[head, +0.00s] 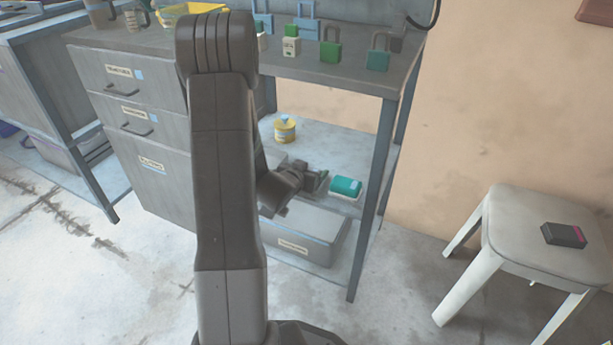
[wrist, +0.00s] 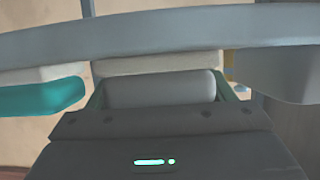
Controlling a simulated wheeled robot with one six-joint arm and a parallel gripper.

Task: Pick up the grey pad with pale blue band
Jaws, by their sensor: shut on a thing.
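My gripper (head: 318,180) reaches in over the low shelf under the bench. In the wrist view my gripper (wrist: 160,92) is shut on a smooth grey rounded piece, the grey pad (wrist: 160,87), which sits between its fingers. No pale blue band shows on the visible face. In the head view the pad is mostly hidden by my gripper and I cannot make it out. Whether it still touches the shelf I cannot tell.
A teal pad (head: 346,187) on a white base lies just right of my gripper. A yellow tin (head: 285,129) stands behind. A grey bin (head: 306,238) sits below. The bench leg (head: 374,200) is close on the right. A dark magenta-banded pad (head: 563,234) lies on a stool (head: 520,240).

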